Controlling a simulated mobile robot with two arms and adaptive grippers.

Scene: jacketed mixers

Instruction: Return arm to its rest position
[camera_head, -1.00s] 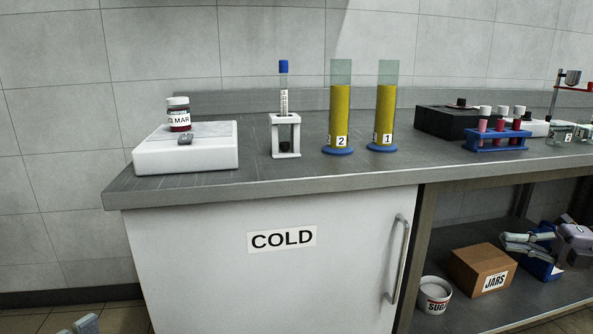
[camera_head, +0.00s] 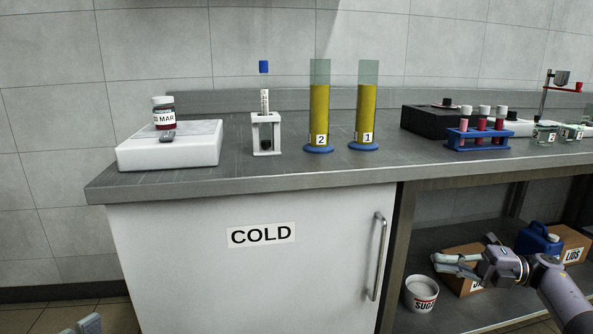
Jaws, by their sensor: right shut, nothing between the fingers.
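My right arm (camera_head: 566,297) comes in from the lower right, in front of the open shelf under the bench. Its gripper (camera_head: 438,263) points left, with its fingers shut and nothing between them. It overlaps a brown box (camera_head: 467,287) in the picture and hides much of its label. Whether it touches the box cannot be told. Two pale grey pieces, apparently the fingertips of my left gripper (camera_head: 80,327), show at the bottom left edge; the rest is out of frame.
The bench (camera_head: 300,173) holds a white device with a jar, a tube stand, two yellow cylinders and a blue tube rack (camera_head: 478,139). A COLD door with a handle (camera_head: 379,257) is below. A white tub (camera_head: 420,294), blue jug (camera_head: 538,239) and LIDS box (camera_head: 573,246) are on the shelf.

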